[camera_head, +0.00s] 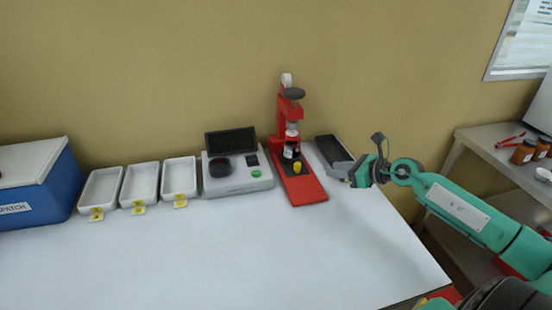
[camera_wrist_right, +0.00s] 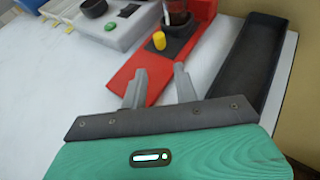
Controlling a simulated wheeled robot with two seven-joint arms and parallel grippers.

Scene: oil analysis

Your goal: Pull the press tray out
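The red press (camera_head: 285,115) stands upright near the back wall, and its red base (camera_wrist_right: 140,80) fills the middle of the right wrist view. A dark press tray (camera_head: 287,167) lies on the base under the press column, with a yellow knob (camera_head: 297,167) at its front. The tray (camera_wrist_right: 187,46) and knob (camera_wrist_right: 159,41) also show in the right wrist view. A dark container (camera_wrist_right: 178,14) stands on the tray, partly cut off. My right gripper (camera_head: 354,178) is to the right of the press; its fingers (camera_wrist_right: 158,86) are apart, empty, short of the knob. My left gripper is out of view.
A long dark open tray (camera_head: 335,150) lies right of the press. A grey device (camera_head: 238,180) with a green button stands left of it, then white trays (camera_head: 179,178) and a blue box (camera_head: 45,185). The table's front (camera_head: 230,255) is clear. A side table (camera_head: 490,140) holds brown jars.

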